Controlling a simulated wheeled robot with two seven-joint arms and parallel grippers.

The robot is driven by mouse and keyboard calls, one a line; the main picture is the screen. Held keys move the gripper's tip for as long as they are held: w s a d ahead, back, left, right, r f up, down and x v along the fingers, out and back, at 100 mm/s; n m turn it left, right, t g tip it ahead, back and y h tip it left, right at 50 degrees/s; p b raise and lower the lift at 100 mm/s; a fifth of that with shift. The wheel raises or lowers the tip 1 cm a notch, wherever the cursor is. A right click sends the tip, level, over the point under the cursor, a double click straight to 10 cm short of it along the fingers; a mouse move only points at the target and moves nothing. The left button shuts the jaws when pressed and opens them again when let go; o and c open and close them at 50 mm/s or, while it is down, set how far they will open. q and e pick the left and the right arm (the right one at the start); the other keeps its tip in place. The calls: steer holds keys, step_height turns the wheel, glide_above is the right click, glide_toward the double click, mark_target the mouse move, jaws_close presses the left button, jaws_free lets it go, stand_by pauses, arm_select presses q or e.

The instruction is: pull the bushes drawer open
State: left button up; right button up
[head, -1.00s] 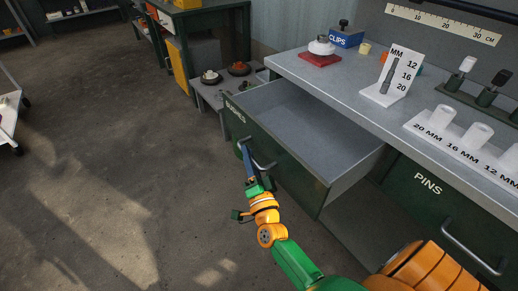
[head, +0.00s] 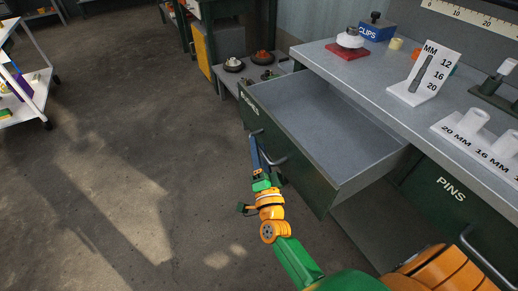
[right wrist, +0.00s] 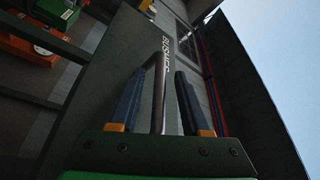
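The bushes drawer (head: 262,122) is pulled well out of the bench; its grey inside looks empty. Its label shows at the front's far left, and also in the right wrist view (right wrist: 168,42). My right gripper (head: 254,141) is at the drawer's handle (head: 274,160). In the right wrist view its two blue fingers (right wrist: 160,76) stand apart. The handle bar (right wrist: 158,95) passes between them, with a gap visible on each side. Contact between fingers and handle cannot be told. My left gripper is not in view.
The pins drawer (head: 447,200) sits shut at the right. The bench top (head: 375,85) holds a clips box (head: 376,28), a size sign (head: 430,72) and white cylinders. A white cart (head: 35,105) stands at the left. The floor between is clear.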

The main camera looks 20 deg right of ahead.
steer(key=v, duration=0.7)
